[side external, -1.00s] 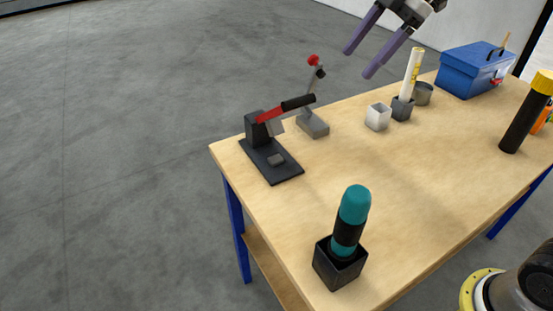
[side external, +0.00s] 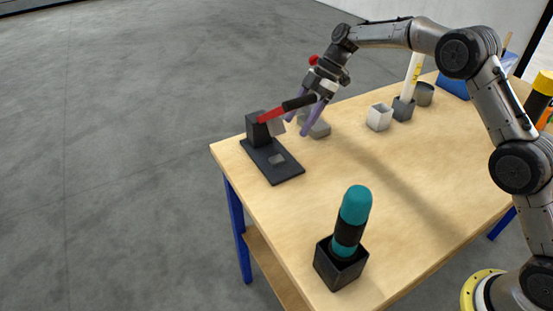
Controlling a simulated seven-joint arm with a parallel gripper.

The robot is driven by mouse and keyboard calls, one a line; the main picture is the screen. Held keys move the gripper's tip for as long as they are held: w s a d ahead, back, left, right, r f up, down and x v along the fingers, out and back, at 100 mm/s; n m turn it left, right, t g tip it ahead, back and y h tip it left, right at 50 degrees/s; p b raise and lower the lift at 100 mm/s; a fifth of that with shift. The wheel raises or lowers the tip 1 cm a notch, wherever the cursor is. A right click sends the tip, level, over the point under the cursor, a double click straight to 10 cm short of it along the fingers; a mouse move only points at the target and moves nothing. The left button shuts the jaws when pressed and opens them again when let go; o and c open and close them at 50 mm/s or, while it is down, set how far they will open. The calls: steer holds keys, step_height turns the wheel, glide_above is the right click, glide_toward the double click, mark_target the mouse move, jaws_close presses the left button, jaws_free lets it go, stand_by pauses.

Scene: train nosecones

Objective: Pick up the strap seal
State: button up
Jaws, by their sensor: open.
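No part is clearly recognisable as the strap seal. A small grey piece (side external: 277,160) lies on the dark base plate of a lever tool (side external: 257,130); it may be the seal, but it is too small to tell. The tool has a red lever with a black grip, raised at a slant. My gripper (side external: 297,124) is open, its purple fingers pointing down beside the lever, above and behind the plate. The black grip crosses in front of part of the fingers. I see nothing between the fingers, and cannot tell whether they touch the tool.
A white cup (side external: 379,117), a dark holder (side external: 403,108) and a blue box (side external: 454,84) stand at the back. A teal-and-black cylinder (side external: 353,207) stands in a black holder in front. The table's middle is clear.

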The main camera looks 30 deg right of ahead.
mark_target(277, 157)
steer(key=x, duration=1)
steer(key=shift+w+a+f, duration=0.1)
steer(key=shift+w, duration=0.05)
jaws_close()
